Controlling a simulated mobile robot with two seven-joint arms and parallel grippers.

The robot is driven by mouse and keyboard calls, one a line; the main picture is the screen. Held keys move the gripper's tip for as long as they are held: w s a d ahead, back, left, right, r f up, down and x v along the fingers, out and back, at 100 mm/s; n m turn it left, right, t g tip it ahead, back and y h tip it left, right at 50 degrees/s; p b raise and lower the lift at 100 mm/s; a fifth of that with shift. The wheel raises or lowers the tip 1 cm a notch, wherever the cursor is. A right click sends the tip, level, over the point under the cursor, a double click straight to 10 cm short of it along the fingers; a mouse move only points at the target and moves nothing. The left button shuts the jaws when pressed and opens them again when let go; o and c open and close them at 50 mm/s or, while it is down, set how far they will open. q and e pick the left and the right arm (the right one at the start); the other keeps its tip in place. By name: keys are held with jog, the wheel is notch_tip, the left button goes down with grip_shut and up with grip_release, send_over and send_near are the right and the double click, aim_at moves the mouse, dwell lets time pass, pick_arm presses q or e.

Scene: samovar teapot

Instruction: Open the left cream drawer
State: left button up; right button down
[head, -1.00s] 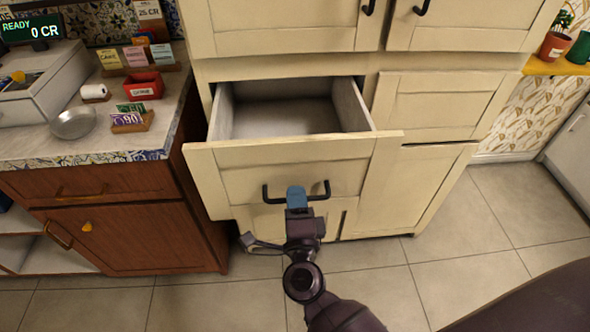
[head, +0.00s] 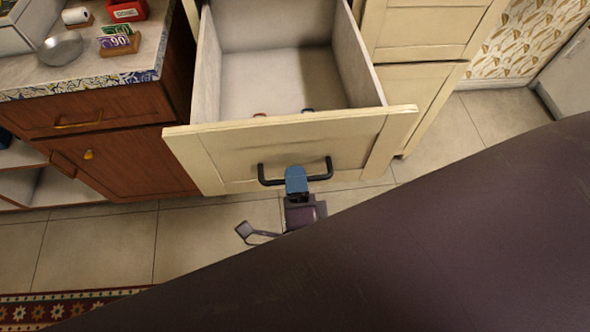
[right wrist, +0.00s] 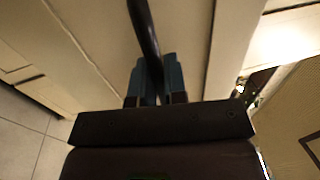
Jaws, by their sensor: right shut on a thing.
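The left cream drawer (head: 290,150) is pulled well out of its cabinet in the head view. Its grey inside shows, with small red and dark things at the front of its floor, mostly hidden by the front panel. My right gripper (head: 296,181) is at the middle of the drawer's black bar handle (head: 328,172). In the right wrist view, its blue fingers (right wrist: 154,82) are shut on the dark handle (right wrist: 144,30). My left gripper is not in view.
A brown wooden counter cabinet (head: 120,150) stands close on the left, with a metal bowl (head: 60,48) on top. Closed cream drawers (head: 415,100) are on the right. My own dark arm covers the lower right. A patterned rug (head: 60,305) lies at the lower left on the tiled floor.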

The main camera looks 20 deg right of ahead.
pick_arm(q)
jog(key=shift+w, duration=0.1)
pick_arm(e)
jog(key=c, duration=1.2)
grip_release()
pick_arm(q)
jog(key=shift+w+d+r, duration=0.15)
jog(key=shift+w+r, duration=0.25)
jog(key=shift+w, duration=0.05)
